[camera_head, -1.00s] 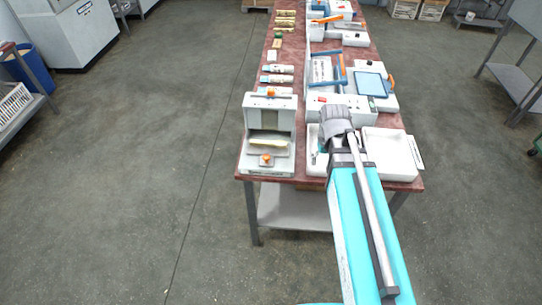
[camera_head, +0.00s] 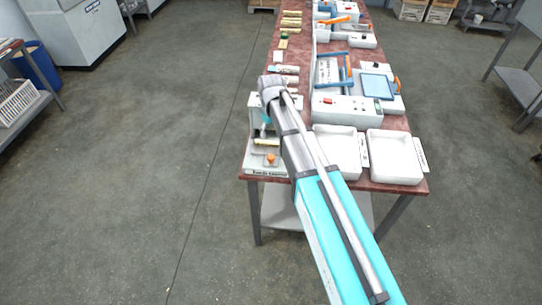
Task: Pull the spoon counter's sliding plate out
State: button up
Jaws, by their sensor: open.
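The spoon counter (camera_head: 254,112) is a white box at the table's front left corner, with a printed label on its front. My arm covers its right side and much of its top. Its sliding plate carries an orange knob (camera_head: 271,159) low at the front. A pale wooden piece (camera_head: 266,142) lies just behind the knob. My gripper (camera_head: 266,120) hangs below my wrist, over or in front of the counter's opening. Only a small teal part of it shows; the rest is hidden by my arm. It is open, and I see no contact with the knob.
Two white trays (camera_head: 395,157) (camera_head: 338,150) stand right of the counter at the table's front edge. A white press with a blue handle (camera_head: 330,70) stands behind them. Small packs (camera_head: 284,69) line the table's left side. The floor left of the table is clear.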

aim_at(271, 156)
jog(key=shift+f, duration=0.2)
notch_tip(271, 156, down, 13)
jog(key=b, duration=1.3)
jog(key=shift+f+b, duration=0.2)
jog(key=shift+b, duration=0.2)
grip_shut()
dwell(0.5)
